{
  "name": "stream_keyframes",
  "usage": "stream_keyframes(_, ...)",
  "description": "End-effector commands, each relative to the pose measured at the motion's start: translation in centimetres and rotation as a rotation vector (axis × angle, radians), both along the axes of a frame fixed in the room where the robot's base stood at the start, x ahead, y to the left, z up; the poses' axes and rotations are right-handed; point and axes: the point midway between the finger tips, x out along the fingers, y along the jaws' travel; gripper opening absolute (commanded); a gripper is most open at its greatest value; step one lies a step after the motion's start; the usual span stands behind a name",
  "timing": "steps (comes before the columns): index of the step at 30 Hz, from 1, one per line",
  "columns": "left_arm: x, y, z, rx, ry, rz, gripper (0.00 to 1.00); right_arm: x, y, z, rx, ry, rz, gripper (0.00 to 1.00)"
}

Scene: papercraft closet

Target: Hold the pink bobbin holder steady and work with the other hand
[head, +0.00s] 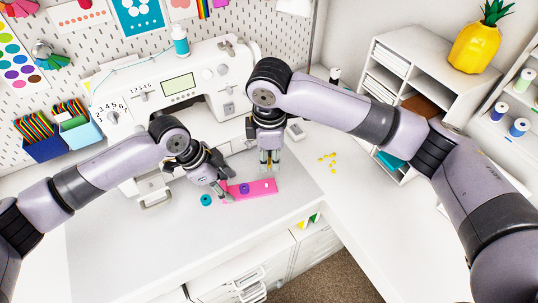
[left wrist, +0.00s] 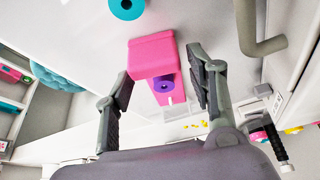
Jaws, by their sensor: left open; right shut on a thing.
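The pink bobbin holder (head: 262,186) lies on the white table in front of the sewing machine. A purple bobbin (head: 244,188) sits on it; both the holder (left wrist: 152,58) and the purple bobbin (left wrist: 163,84) show in the left wrist view. A teal bobbin (head: 206,200) lies on the table left of the holder. My left gripper (head: 223,192) is open at the holder's left end; in the left wrist view its fingers (left wrist: 160,92) stand apart on either side of the holder. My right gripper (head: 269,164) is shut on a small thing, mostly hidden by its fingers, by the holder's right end.
The white sewing machine (head: 178,88) stands behind the holder. Several small yellow pieces (head: 328,160) lie on the table to the right. A white shelf unit (head: 400,65) stands at the right back. The table's front left is clear.

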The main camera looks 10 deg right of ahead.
Motion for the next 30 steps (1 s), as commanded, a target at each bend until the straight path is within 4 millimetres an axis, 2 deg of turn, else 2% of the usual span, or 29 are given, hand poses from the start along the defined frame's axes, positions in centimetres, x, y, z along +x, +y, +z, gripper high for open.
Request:
stream_keyframes(7,0.00,0.00,0.11,0.000,0.000,0.000,0.52,0.00,0.00,0.00,0.000,0.000,0.000,0.00)
stream_keyframes(17,-0.01,-0.01,0.09,0.000,0.000,0.001,0.74,0.01,-0.01,0.00,0.000,0.000,0.000,0.00)
stream_keyframes(23,-0.01,-0.01,0.08,-0.001,0.000,0.001,0.74,0.01,-0.01,0.00,0.000,0.000,0.000,0.00)
stream_keyframes(30,-0.02,-0.02,0.08,-0.001,0.000,0.001,0.60,0.01,-0.01,0.01,0.000,0.000,0.000,0.00)
